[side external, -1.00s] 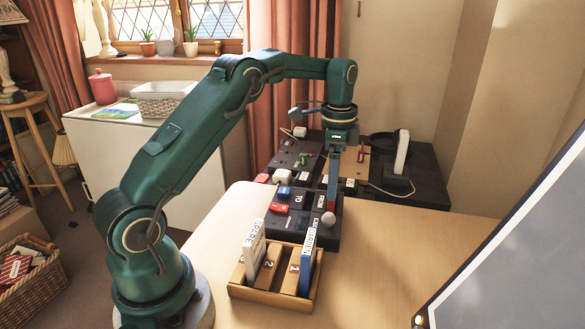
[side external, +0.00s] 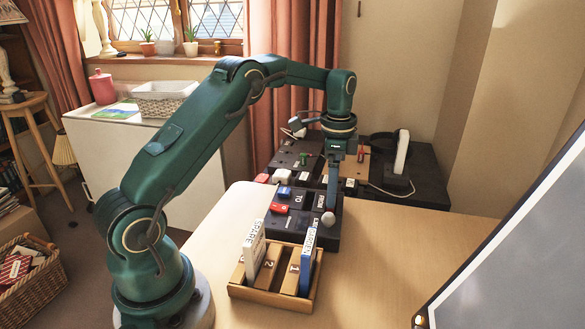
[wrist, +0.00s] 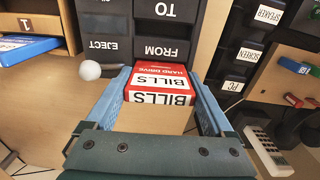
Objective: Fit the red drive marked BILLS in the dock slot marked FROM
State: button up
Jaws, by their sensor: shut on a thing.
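My gripper (wrist: 160,92) is shut on the red drive (wrist: 161,83), with its blue fingers on either side of it. The white BILLS labels face the wrist camera. In the wrist view the drive is right beside the FROM label of the black dock (wrist: 120,25); the slot opening is hidden behind it, so I cannot tell how deep it sits. In the side view my gripper (side external: 332,190) points down over the dock (side external: 318,240), and the drive cannot be made out there. The dock also carries TO and EJECT labels and a lever with a white ball (wrist: 90,70).
A wooden rack (side external: 262,291) in front of the dock holds a white drive (side external: 255,255) and a blue drive (side external: 308,262). A black board with SPEAKER, SCREEN and PC labels (wrist: 236,84) lies beside the dock. The table right of the dock is clear.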

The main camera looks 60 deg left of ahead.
jog(key=shift+f, duration=0.3)
jog(key=o, duration=1.2)
jog(key=shift+r, duration=0.1)
jog(key=shift+r, duration=3.45)
